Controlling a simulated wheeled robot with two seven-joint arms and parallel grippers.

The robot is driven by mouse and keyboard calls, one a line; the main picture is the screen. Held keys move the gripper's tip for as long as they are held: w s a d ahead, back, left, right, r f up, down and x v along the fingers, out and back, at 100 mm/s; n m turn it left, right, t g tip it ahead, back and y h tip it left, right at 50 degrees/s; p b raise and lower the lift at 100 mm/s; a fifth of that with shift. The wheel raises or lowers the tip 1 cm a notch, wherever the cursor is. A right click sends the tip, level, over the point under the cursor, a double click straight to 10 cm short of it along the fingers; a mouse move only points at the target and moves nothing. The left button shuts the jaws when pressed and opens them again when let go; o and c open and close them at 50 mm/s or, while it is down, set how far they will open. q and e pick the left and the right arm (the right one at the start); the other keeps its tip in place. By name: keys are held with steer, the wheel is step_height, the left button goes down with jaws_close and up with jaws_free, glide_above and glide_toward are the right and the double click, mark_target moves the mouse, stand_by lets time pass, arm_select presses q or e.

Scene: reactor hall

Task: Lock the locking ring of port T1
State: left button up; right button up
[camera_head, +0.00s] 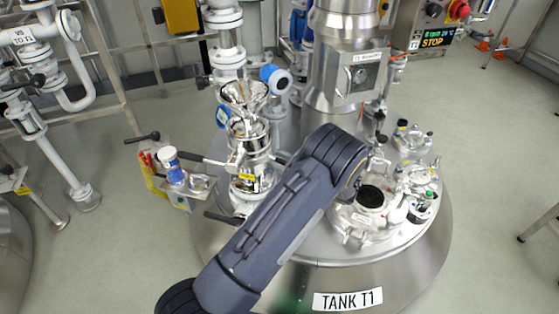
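Tank T1 (430,262) is a round steel vessel with a "TANK T1" label (347,300) on its front. On the left of its lid stands a steel port assembly (250,143) with a funnel (245,95) on top and a small yellow label (247,176). A lever with a black grip (190,157) points left from it. Lower down, another black grip (223,218) also points left. I cannot tell which part is the locking ring, or its state. My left arm (265,235) crosses in front of the lid; its gripper fingers cannot be made out. My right gripper is out of view.
A tall steel column (335,75) rises behind. A small bracket with a blue-and-white bottle (171,165) stands left.

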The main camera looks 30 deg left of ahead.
arm_select(q)
steer(key=shift+a, duration=0.1)
jaws_close()
stand_by(0.4)
